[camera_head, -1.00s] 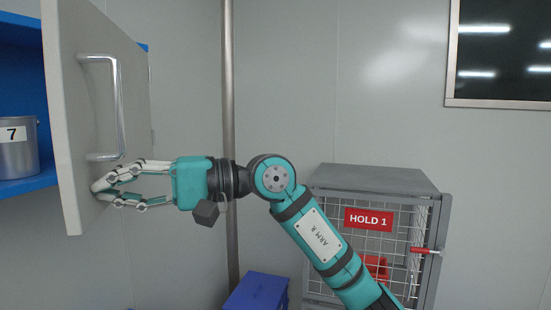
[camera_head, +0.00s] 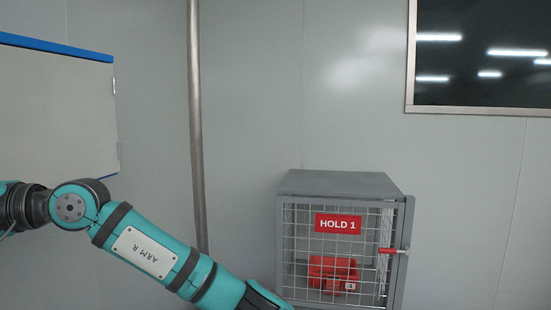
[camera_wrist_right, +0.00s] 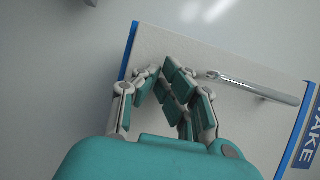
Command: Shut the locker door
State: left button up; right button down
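The locker door (camera_head: 50,105) is a pale grey panel at the left edge of the head view, now lying along the blue locker front. In the right wrist view the door (camera_wrist_right: 225,55) shows with its metal bar handle (camera_wrist_right: 255,87), with blue locker edges along both sides. I cannot tell whether a small gap is left. My right gripper (camera_wrist_right: 163,75) is in front of the door face, left of the handle, its fingertips drawn together with nothing seen between them. Whether it touches the door is unclear. In the head view the gripper is cut off. My left gripper is not in view.
A grey mesh cage (camera_head: 345,190) with a "HOLD 1" sign stands at the right, with a red item (camera_head: 333,273) inside. A vertical metal pole (camera_head: 196,120) stands behind my right arm. A dark window (camera_head: 480,55) is at upper right.

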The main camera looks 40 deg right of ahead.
jog(key=shift+w+f, duration=0.2)
dwell(0.6)
